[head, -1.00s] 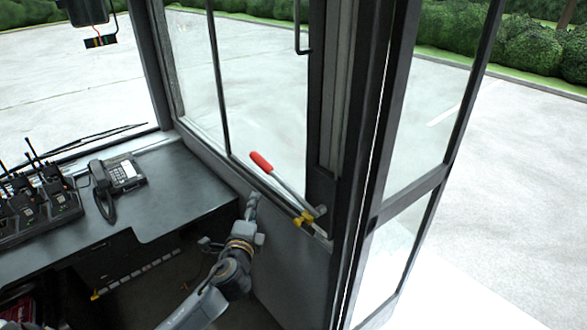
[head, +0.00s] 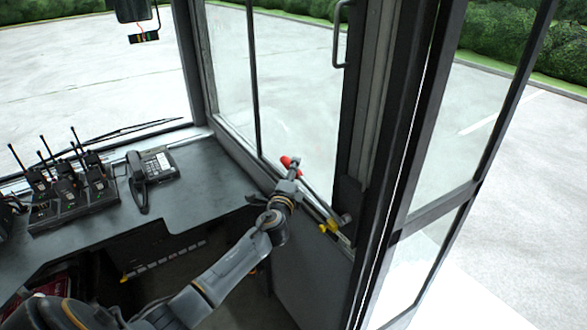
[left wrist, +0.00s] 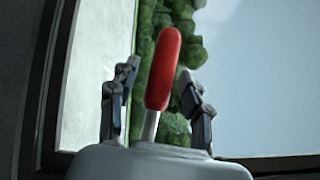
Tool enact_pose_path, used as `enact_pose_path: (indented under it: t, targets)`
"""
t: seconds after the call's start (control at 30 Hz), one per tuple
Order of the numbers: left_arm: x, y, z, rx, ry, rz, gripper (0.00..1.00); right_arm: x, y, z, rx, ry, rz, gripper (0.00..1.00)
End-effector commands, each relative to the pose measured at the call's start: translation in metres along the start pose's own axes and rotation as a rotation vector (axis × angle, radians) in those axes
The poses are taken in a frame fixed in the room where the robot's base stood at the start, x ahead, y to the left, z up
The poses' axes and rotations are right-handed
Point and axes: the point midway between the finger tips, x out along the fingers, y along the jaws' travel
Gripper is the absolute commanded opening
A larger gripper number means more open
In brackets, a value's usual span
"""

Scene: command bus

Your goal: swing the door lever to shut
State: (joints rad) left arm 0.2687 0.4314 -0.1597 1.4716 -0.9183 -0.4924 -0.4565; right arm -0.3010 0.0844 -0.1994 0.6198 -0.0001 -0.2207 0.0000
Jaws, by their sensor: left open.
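The door lever has a red handle (head: 289,163) on a grey metal rod (head: 316,198) that slopes down right to a yellow fitting (head: 330,226) at the door post. In the left wrist view the red handle (left wrist: 163,68) stands between the two fingers. My left gripper (head: 292,173) is at the red handle and partly hides it in the head view. In the left wrist view the left gripper (left wrist: 158,98) is open, with visible gaps on both sides of the handle. The right gripper is not in view.
The folding door (head: 413,225) stands open at the right, beside a dark post. A grey desk (head: 195,198) at the left holds a telephone (head: 152,176) and a rack of radios (head: 70,207). A low grey panel (head: 305,272) lies below the lever.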

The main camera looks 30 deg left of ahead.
Motion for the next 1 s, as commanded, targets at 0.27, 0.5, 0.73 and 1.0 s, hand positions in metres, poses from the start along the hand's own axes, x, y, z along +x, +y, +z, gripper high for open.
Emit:
enact_pose_path:
  t: [0.27,0.5,0.73,1.0]
  targets:
    - [0.0116,0.0004,-0.0006,0.001,0.001,0.001,0.49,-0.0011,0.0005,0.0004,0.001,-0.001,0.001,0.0]
    - [0.0115,0.0004,-0.0005,0.0,0.001,0.001,0.41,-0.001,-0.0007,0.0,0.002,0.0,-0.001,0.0]
    - [0.0114,0.0004,-0.0004,0.0,0.001,0.001,0.0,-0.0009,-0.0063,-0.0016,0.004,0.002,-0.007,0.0]
    - [0.0112,-0.0001,-0.0003,0.004,0.0,-0.003,0.0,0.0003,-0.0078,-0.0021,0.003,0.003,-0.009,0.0]
